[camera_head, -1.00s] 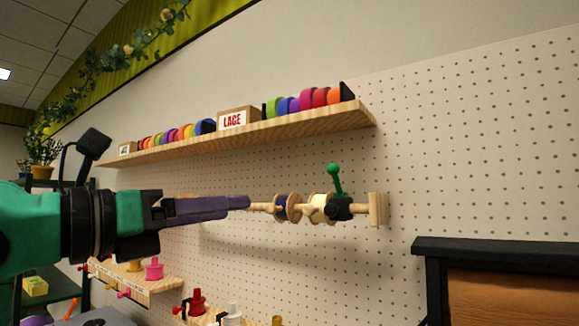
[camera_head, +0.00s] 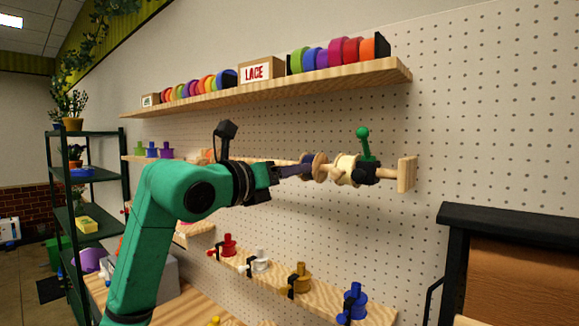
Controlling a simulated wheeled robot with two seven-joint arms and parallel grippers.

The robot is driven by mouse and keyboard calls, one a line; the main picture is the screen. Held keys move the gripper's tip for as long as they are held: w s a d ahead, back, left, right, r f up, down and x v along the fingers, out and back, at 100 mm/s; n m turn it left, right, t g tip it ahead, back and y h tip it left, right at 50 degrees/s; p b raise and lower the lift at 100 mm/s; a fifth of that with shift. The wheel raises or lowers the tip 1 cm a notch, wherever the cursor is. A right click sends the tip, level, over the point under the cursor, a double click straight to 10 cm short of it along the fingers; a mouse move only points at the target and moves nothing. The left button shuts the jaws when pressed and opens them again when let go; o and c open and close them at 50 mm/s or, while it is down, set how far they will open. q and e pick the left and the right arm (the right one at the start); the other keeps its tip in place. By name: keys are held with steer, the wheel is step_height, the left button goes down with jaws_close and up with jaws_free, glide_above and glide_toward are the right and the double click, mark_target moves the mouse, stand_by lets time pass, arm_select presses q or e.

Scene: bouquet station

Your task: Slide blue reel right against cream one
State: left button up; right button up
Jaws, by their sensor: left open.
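The blue reel (camera_head: 318,168), dark blue between wooden flanges, sits on a horizontal wooden rod on the pegboard wall. The cream reel (camera_head: 345,167) is on the same rod to its right, with a small gap between them. A black clamp with a green knob (camera_head: 364,146) sits on the rod just right of the cream reel. My right gripper is not in view.
A wooden shelf (camera_head: 290,84) with ribbon rolls and a LACE box (camera_head: 261,72) runs above the rod. A lower ledge (camera_head: 331,302) holds several coloured spools. A dark-framed brown panel (camera_head: 520,275) stands at lower right.

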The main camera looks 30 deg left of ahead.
arm_select(q)
jaws_close()
stand_by(1.4)
